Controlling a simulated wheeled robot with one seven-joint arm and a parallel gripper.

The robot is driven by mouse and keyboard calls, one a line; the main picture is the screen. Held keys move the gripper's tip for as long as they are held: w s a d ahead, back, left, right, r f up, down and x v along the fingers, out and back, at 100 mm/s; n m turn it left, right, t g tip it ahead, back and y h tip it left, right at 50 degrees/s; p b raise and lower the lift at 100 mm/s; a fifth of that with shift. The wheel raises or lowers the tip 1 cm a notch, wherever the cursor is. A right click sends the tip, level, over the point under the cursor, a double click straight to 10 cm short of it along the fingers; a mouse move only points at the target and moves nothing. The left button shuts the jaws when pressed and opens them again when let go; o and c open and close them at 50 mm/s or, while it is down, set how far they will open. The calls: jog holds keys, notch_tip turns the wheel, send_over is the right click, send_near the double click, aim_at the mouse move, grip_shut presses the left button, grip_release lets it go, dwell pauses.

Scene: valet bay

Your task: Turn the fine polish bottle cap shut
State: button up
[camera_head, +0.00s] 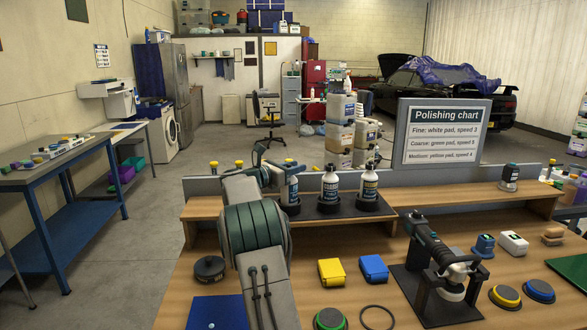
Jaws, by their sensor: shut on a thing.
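Three polish bottles stand upright in a row in a black holder (327,211) on the raised wooden shelf: a left bottle (290,193), a middle bottle (330,186) and a right bottle (369,187).
The polishing chart (445,134) stands behind the bench. A polisher on a black stand (437,270) is at right. A yellow block (331,272), a blue block (373,268) and several round pads lie in front.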

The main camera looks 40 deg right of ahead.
dwell(0.8)
jog(key=o, duration=1)
jog(key=a+b, duration=0.1)
jog(key=a, duration=0.6)
jog(key=a+b, duration=0.2)
jog(key=a, duration=0.4)
jog(key=shift+s+a, duration=0.2)
jog(key=shift+a, duration=0.2)
jog(key=shift+c, duration=0.2)
